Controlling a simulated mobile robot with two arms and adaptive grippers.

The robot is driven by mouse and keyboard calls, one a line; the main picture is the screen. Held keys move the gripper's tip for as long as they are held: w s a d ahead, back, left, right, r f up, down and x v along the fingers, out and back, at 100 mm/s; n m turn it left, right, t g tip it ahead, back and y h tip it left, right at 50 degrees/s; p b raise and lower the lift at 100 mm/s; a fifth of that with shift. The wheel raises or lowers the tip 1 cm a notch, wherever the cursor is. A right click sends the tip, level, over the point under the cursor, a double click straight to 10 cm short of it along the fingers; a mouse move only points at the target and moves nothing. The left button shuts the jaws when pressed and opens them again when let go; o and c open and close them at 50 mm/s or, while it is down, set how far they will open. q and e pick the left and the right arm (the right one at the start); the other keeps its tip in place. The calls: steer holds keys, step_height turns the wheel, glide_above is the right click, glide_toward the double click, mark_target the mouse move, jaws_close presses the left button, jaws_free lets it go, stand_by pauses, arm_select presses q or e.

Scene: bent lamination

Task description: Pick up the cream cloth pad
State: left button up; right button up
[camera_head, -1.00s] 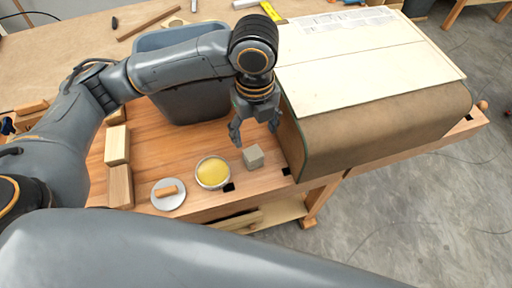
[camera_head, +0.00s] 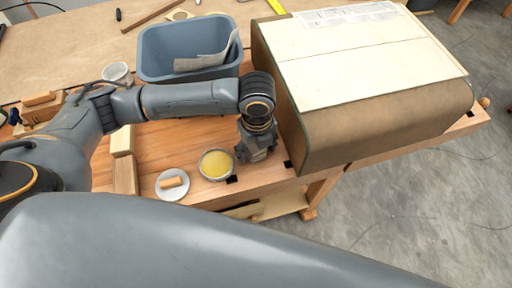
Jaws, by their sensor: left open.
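My left gripper (camera_head: 256,157) is open and points down, low over the bench between the dish of yellow paste and the large brown curved form. The small pale grey-beige block seen there earlier, which may be the cream cloth pad, is now hidden behind or between its fingers. I cannot tell whether the fingers touch it. My right gripper is not in view.
The glass dish of yellow paste (camera_head: 216,165) is just left of the gripper. A white plate (camera_head: 172,194) with a small wooden piece stands further left. The brown form (camera_head: 385,125) blocks the right. A blue-grey bin (camera_head: 160,60) stands behind.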

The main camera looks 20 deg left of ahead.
arm_select(q)
steer(key=c, duration=1)
steer(key=shift+c, duration=0.5)
steer(key=shift+r, duration=0.5)
step_height(320, 180, up, 2)
steer(key=shift+r+b, duration=0.2)
steer(key=shift+b, duration=0.4)
steer(key=s+a+r+p, duration=0.2)
steer(key=s+r+p, duration=0.7)
steer(key=s+p, duration=0.3)
steer(key=shift+s+r+p, duration=0.35)
steer(key=shift+s+p, duration=0.05)
steer(key=shift+s, duration=0.55)
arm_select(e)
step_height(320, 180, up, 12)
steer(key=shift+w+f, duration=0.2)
